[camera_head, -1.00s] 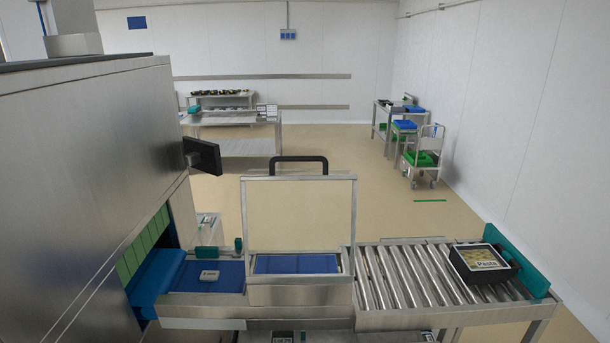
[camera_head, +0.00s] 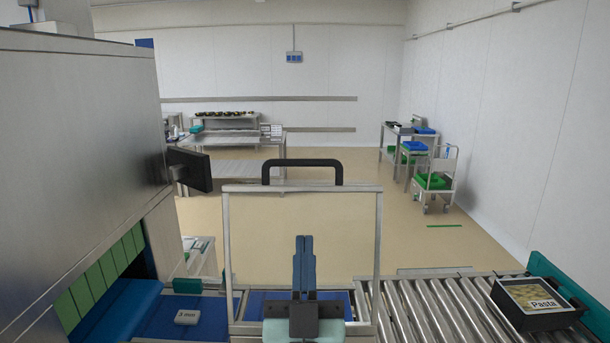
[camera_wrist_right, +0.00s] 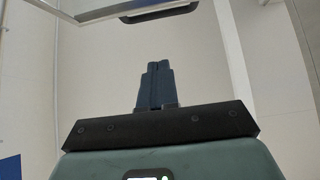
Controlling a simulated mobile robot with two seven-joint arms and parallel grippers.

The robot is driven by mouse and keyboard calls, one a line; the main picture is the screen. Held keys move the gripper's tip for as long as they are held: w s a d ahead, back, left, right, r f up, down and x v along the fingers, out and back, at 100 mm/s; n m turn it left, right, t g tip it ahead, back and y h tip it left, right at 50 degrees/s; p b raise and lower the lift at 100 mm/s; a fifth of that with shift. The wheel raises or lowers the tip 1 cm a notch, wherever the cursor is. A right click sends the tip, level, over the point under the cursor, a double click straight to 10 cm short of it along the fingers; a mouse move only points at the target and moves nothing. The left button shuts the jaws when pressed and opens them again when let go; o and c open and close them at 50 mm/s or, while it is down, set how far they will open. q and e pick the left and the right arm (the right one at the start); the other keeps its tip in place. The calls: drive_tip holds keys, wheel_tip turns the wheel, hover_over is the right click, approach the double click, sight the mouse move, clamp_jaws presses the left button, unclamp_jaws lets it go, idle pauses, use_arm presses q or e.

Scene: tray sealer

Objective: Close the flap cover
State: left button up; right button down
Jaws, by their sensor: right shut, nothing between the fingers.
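The flap cover (camera_head: 378,240) is a clear panel in a metal frame with a black handle (camera_head: 302,163) on its top edge. It stands upright, raised over the conveyor section with the blue belt. My right gripper (camera_head: 304,242) is shut and empty, pointing up in front of the panel and below the handle. In the right wrist view its dark fingers (camera_wrist_right: 157,75) are together, with the handle (camera_wrist_right: 158,11) beyond them at the top. I cannot tell whether they touch the panel. My left gripper is not in view.
The steel sealer housing (camera_head: 75,150) with its small black screen (camera_head: 190,170) stands at the left. A roller conveyor (camera_head: 440,310) runs right, bearing a black pasta tray (camera_head: 540,322). A small white block (camera_head: 187,317) lies on the blue belt at the left.

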drive_tip(key=w+f+p+x, duration=0.1)
drive_tip(key=p+x, duration=0.4)
drive_tip(key=x, duration=0.7)
drive_tip(key=shift+w, duration=0.5)
drive_tip(key=shift+f, duration=0.15)
